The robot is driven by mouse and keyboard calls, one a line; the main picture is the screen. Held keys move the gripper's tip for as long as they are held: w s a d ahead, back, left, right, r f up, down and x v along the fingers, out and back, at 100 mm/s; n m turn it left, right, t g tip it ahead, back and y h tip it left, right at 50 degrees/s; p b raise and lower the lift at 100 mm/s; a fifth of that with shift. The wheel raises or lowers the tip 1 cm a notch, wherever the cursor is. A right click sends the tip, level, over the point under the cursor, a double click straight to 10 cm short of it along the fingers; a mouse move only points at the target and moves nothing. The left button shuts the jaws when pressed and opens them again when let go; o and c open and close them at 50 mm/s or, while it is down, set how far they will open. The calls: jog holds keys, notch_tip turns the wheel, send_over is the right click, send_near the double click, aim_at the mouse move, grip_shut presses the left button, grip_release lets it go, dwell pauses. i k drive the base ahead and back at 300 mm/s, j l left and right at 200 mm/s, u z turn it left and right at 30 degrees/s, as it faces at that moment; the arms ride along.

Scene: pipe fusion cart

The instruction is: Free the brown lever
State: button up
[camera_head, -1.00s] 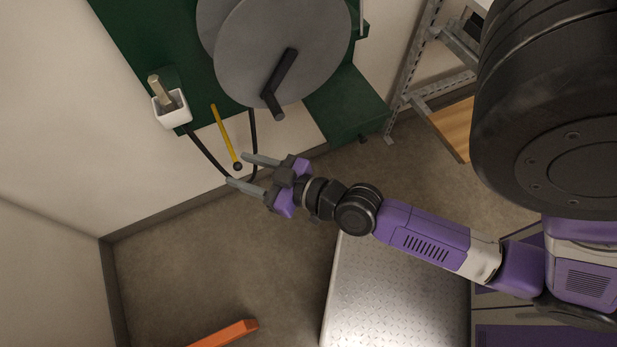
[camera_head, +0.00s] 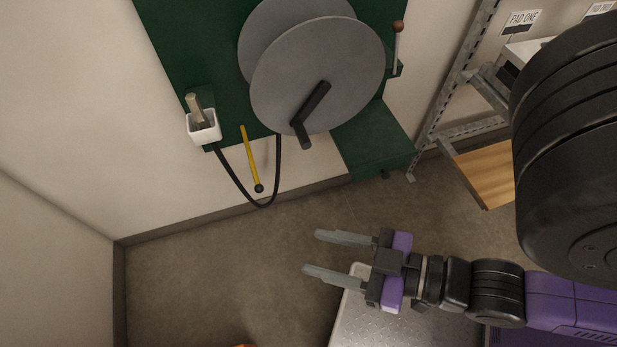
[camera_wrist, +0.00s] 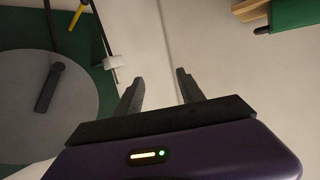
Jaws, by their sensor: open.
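The lever with a brown ball knob (camera_head: 398,26) stands on a pale rod at the right side of the green panel in the head view. Its foot meets a small green ledge beside the big grey disc (camera_head: 345,95). I cannot make out the brown lever in the wrist view. My gripper (camera_head: 312,252) is open and empty over the floor, well below the lever in the picture and pointing left. Its two fingers also show in the wrist view (camera_wrist: 158,77), with nothing between them.
A yellow lever (camera_head: 250,160) with a black tip and a looped black cable (camera_head: 231,178) hang at the panel's lower edge. A white holder (camera_head: 204,127) sits left of them. A black crank (camera_head: 311,108) juts from the disc. A metal shelf rack (camera_head: 455,85) stands right.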

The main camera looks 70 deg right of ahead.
aim_at(398, 26)
jog(key=z, duration=1.7)
